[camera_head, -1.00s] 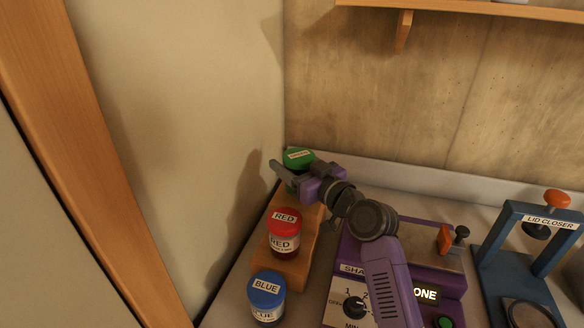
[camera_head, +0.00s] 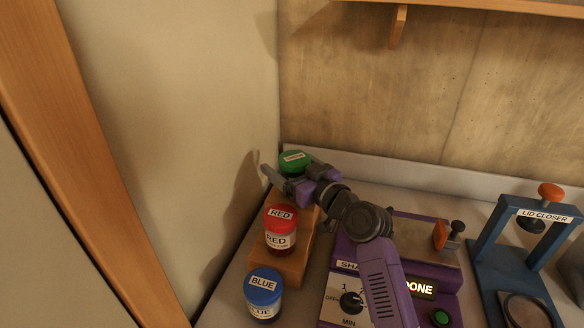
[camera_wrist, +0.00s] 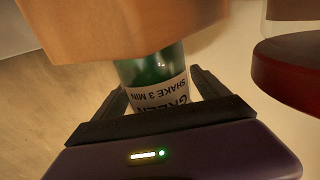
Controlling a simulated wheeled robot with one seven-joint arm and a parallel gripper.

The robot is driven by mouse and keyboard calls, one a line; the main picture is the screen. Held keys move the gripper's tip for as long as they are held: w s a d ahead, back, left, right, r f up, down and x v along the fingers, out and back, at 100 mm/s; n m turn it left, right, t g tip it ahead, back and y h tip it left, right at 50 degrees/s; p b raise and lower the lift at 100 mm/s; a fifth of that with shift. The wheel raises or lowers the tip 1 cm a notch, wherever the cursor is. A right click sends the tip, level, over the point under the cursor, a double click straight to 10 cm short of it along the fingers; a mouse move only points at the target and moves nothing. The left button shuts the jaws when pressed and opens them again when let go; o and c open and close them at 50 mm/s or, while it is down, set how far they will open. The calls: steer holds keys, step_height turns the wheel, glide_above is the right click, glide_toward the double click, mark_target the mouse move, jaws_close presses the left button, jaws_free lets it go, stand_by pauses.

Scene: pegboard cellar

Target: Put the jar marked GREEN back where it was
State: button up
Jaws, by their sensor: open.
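The jar marked GREEN (camera_head: 294,161) has a green lid and stands upright at the back end of the wooden stepped rack (camera_head: 292,267), near the wall corner. My gripper (camera_head: 284,181) is open in front of it and hides most of its body. In the wrist view the green jar (camera_wrist: 152,72) shows upside down, its label reading GREEN, SHAKE 3 MIN. It is between and beyond the fingertips (camera_wrist: 160,84), with a visible gap at the sides. The rack's wood (camera_wrist: 110,30) covers its base there.
The red jar (camera_head: 281,232) stands on the rack just in front, close to my gripper. The blue jar (camera_head: 263,292) stands in front of that. The purple shaker (camera_head: 345,283), showing DONE, is to the right, then the blue lid closer (camera_head: 492,262). A shelf (camera_head: 470,5) is above.

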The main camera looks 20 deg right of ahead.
steer(key=shift+r, duration=0.2)
steer(key=b+v, duration=0.1)
steer(key=v, duration=1.1)
steer(key=shift+b, duration=0.35)
